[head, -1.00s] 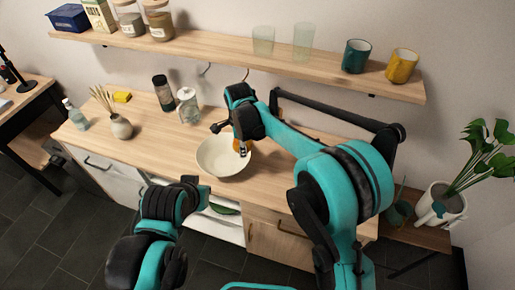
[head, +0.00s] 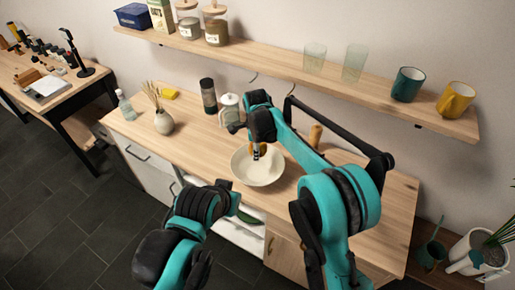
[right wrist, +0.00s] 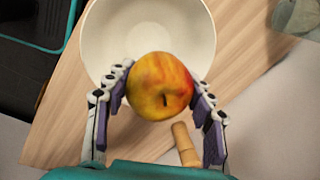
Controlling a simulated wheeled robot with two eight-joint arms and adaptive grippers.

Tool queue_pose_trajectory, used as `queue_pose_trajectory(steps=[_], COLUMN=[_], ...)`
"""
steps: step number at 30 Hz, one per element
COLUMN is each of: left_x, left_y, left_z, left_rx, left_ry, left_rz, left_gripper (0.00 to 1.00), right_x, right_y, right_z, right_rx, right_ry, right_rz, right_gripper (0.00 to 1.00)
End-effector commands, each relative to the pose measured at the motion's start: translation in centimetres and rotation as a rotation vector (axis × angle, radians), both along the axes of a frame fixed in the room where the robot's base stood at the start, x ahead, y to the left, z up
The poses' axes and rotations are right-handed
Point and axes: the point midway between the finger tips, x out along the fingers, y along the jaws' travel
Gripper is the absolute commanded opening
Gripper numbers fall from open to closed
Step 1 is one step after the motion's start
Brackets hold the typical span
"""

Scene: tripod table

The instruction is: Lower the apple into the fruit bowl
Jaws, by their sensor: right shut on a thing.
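The red-yellow apple (right wrist: 160,84) is held between the two fingers of my right gripper (right wrist: 158,100) in the right wrist view. In the head view the right gripper (head: 257,152) is over the far part of the cream fruit bowl (head: 257,175), and the arm mostly hides the apple. In the right wrist view the bowl (right wrist: 120,35) is empty where seen, and the apple overlaps its near rim. How high the apple is above the bowl is hard to tell. My left arm shows low in the head view, left of the bowl; its gripper (head: 234,198) is unclear.
A vase with reeds (head: 164,122), a dark shaker (head: 208,95) and a glass jar (head: 229,108) stand left of the bowl. A wooden thing (head: 315,136) stands behind my right arm. A shelf (head: 300,72) with cups and jars runs above. The front left counter is clear.

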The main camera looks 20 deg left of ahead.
Motion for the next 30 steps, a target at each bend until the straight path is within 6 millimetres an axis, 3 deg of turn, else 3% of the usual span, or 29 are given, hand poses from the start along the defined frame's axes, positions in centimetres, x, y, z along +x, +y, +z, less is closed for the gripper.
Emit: queue_pose_trajectory(steps=[14, 30], left_x=[0.0, 0.0], left_y=[0.0, 0.0], left_z=[-0.2, -2.0], left_rx=[0.0, 0.0], left_ry=[0.0, 0.0], left_rz=[0.0, 0.0], left_gripper=[0.0, 0.0], right_x=[0.0, 0.0], right_y=[0.0, 0.0], right_z=[-0.2, -3.1], right_rx=[0.0, 0.0], right_ry=[0.0, 0.0], right_rz=[0.0, 0.0], right_gripper=[0.2, 0.2])
